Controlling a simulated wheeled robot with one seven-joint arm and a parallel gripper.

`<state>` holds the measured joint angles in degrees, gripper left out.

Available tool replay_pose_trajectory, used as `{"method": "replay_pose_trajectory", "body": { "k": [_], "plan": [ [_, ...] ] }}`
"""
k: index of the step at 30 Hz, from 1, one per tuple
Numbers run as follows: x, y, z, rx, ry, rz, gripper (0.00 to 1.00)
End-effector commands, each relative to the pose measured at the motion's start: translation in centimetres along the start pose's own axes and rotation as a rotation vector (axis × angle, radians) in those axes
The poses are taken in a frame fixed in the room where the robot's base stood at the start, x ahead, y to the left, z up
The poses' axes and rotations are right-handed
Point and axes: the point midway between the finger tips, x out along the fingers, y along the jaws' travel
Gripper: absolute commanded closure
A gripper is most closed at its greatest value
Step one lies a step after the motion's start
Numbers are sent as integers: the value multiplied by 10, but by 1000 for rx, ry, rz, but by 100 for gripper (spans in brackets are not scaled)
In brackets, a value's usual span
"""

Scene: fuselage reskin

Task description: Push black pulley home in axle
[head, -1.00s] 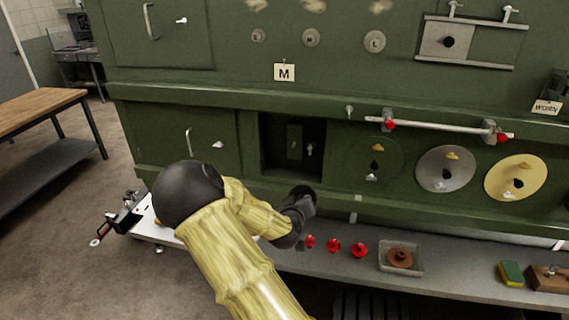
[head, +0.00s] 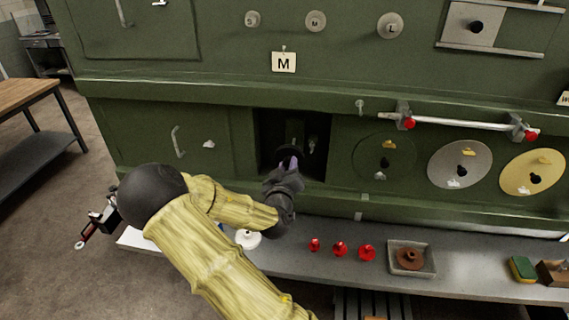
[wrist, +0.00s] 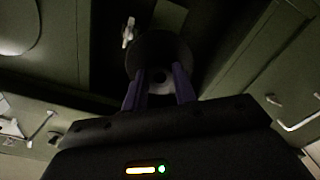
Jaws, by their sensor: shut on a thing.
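The black pulley (wrist: 158,48) is a dark disc with a central hole, held between the two purple fingers of my gripper (wrist: 160,90) in the wrist view. In the head view my gripper (head: 291,165) is at the mouth of the dark square recess in the green panel, with the black pulley (head: 288,152) at its tip. The axle cannot be made out clearly; a small pale metal fitting (head: 312,143) shows inside the recess, and it also shows beside the pulley in the wrist view (wrist: 129,32). Whether the pulley touches an axle is hidden.
The recess (head: 265,135) has close side walls. A card marked M (head: 284,62) hangs above it. A rail with red ends (head: 465,125) and several discs are at right. The shelf (head: 330,270) below holds red knobs (head: 340,248), a tray (head: 425,270) and a sponge (head: 522,269).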

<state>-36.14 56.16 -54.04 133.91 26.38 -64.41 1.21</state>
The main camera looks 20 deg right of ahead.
Motion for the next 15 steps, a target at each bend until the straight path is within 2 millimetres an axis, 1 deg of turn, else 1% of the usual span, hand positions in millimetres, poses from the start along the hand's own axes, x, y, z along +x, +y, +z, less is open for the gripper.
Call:
{"method": "replay_pose_trajectory", "body": {
  "k": [8,13,15],
  "plan": [
    [0,0,1,8,-1,0,96],
    [-1,-1,2,56,1,1,96],
    [5,0,1,51,1,0,96]
  ]
}}
